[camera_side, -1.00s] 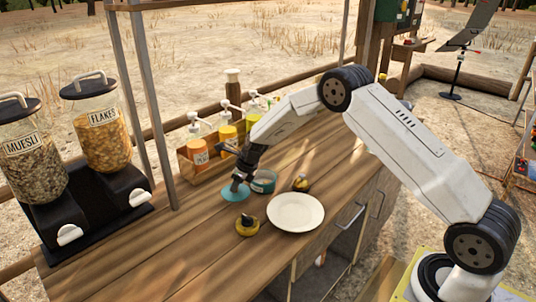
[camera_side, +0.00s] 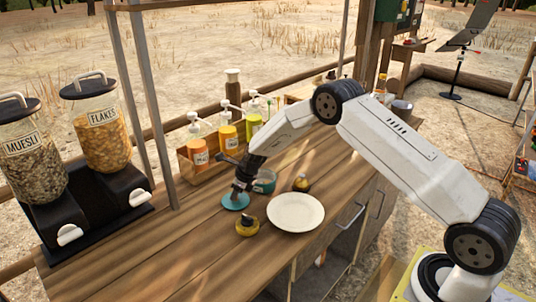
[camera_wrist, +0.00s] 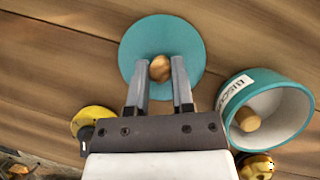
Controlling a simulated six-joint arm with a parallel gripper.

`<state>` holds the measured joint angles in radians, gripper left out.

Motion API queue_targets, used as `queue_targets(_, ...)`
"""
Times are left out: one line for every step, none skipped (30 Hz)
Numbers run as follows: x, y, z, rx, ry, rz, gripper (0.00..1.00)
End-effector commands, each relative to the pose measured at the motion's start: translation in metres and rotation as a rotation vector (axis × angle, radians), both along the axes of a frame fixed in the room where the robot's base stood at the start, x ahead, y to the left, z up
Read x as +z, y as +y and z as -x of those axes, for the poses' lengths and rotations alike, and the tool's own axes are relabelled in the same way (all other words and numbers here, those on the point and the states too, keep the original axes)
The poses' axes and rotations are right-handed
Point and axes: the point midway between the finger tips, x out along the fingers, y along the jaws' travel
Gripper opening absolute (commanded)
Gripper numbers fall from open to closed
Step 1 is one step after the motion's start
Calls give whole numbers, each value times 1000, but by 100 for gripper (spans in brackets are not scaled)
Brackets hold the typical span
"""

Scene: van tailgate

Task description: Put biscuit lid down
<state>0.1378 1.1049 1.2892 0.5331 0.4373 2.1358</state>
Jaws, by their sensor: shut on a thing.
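The biscuit lid (camera_side: 231,206) is a flat teal disc with a round wooden knob, and it shows in full in the wrist view (camera_wrist: 187,38). My gripper (camera_wrist: 160,66) is shut on the knob, with a finger on each side. In the side view my gripper (camera_side: 238,188) points down, and the lid is level at or just above the wooden counter (camera_side: 150,245); I cannot tell if it touches. The open teal biscuit tin (camera_wrist: 236,107) stands to the right of the lid, with one round tan piece (camera_wrist: 247,119) inside. The tin also shows in the side view (camera_side: 266,187).
A white plate (camera_side: 296,212) lies right of the lid. A wooden rack (camera_side: 190,171) of pump bottles is behind, and cereal dispensers (camera_side: 103,140) are at left. The counter's left front is clear.

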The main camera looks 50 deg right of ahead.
Motion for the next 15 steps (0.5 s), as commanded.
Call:
queue_targets(-1,0,0,0,0,0,32)
queue_targets(0,0,0,0,0,0,42)
queue_targets(0,0,0,0,0,0,54)
queue_targets(0,0,0,0,0,0,64)
queue_targets(0,0,0,0,0,0,64)
queue_targets(0,0,0,0,0,0,64)
queue_targets(0,0,0,0,0,0,64)
queue_targets(0,0,0,0,0,0,64)
queue_targets(0,0,0,0,0,0,64)
queue_targets(0,0,0,0,0,0,64)
queue_targets(0,0,0,0,0,0,64)
queue_targets(0,0,0,0,0,0,64)
queue_targets(0,0,0,0,0,0,64)
queue_targets(0,0,0,0,0,0,64)
queue_targets(0,0,0,0,0,0,64)
